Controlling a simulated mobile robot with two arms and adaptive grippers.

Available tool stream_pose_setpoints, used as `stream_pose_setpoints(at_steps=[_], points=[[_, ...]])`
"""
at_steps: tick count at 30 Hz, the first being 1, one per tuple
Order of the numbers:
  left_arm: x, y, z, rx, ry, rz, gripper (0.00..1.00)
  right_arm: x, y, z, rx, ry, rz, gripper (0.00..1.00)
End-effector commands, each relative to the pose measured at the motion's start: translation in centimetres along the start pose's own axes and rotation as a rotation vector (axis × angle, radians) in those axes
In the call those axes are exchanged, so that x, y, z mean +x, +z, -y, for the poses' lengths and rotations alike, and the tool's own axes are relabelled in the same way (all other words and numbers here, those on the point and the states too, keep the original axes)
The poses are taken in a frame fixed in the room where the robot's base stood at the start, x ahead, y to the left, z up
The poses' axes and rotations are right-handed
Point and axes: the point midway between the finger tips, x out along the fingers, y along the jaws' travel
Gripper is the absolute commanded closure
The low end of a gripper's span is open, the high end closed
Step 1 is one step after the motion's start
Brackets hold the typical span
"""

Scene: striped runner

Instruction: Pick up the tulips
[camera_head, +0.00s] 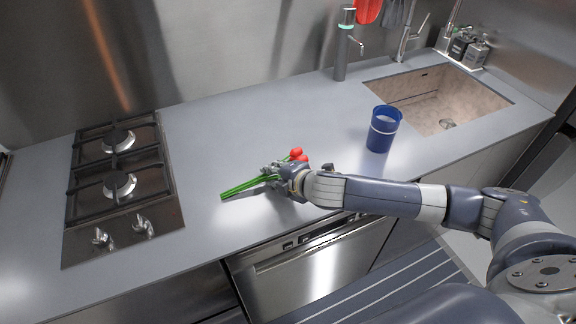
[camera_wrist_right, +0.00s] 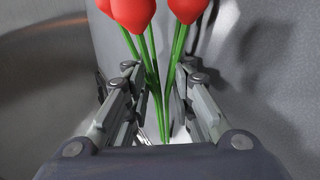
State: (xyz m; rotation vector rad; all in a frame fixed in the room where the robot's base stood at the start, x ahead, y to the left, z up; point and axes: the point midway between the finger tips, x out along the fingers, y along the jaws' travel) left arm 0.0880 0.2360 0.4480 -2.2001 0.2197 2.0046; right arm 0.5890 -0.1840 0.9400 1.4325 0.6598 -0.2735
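The tulips, with red blooms (camera_head: 297,154) and thin green stems (camera_head: 243,187), are low over the grey counter between the stove and the sink. Their stems point left, towards the stove. My right gripper (camera_head: 279,172) is around the stems just below the blooms. In the right wrist view the red blooms (camera_wrist_right: 132,12) are at the top, and the stems run down between the two fingers of the right gripper (camera_wrist_right: 160,80). The fingers are drawn close on both sides of the stems. Whether the stems touch the counter is unclear. My left gripper is not visible.
A blue cup (camera_head: 383,130) stands on the counter right of the tulips, near the sink (camera_head: 440,98). A gas stove (camera_head: 118,180) is at the left. A dark dispenser (camera_head: 342,50) stands at the back. The counter's middle is clear.

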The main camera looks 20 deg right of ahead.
Motion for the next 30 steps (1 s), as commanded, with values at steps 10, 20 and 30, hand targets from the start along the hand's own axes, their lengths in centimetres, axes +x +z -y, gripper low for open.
stream_pose_setpoints(at_steps=[10, 20, 30], points=[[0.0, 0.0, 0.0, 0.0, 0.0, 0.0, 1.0, 0.0, 0.0, 0.0, 0.0, 0.0, 0.0, 1.0], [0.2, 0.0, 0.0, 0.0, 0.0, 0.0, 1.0, -0.4, 0.1, -0.5, 0.0, 0.001, 0.001, 1.0], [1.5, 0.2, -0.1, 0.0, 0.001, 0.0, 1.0, -4.0, -1.1, -1.4, -0.001, -0.003, -0.003, 1.0]])
